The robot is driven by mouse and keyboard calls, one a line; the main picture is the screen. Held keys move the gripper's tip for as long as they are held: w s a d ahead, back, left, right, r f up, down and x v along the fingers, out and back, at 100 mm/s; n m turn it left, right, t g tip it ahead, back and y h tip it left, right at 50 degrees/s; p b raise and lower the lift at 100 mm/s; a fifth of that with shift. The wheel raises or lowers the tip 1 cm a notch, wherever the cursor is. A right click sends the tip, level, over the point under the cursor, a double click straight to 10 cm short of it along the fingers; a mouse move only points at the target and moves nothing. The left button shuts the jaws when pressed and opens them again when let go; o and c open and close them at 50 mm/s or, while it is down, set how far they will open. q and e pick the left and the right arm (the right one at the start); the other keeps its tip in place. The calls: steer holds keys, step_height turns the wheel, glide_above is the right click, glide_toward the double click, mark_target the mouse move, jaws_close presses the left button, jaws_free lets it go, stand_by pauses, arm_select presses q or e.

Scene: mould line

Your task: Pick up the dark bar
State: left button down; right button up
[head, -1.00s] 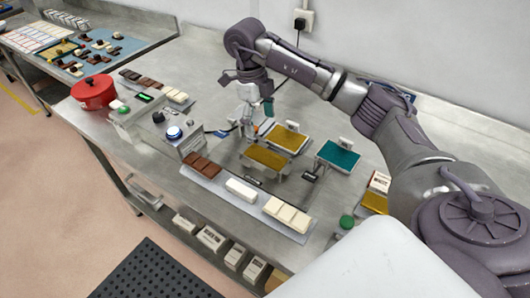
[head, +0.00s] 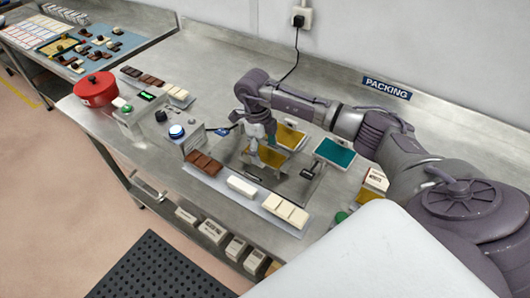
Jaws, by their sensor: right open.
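Dark brown bars (head: 204,163) lie side by side at the left end of the grey front tray (head: 229,186). Another row on the back-left strip has dark bars (head: 140,76) at its left. Which one is the dark bar of the task I cannot tell. My right gripper (head: 262,145) is open and points down above the yellow mould plates (head: 268,157), to the right of and behind the front tray's dark bars. It appears empty and apart from them. My left gripper is not in view.
The front tray also holds a white block (head: 241,186) and cream bars (head: 286,211). A button box (head: 178,137) stands just behind the dark bars. A teal plate (head: 334,152) is right of the gripper. A red pot (head: 95,88) stands at the far left.

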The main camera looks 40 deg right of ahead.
steer(key=c, duration=1.2)
steer(key=shift+c, duration=0.2)
steer(key=shift+r, duration=0.15)
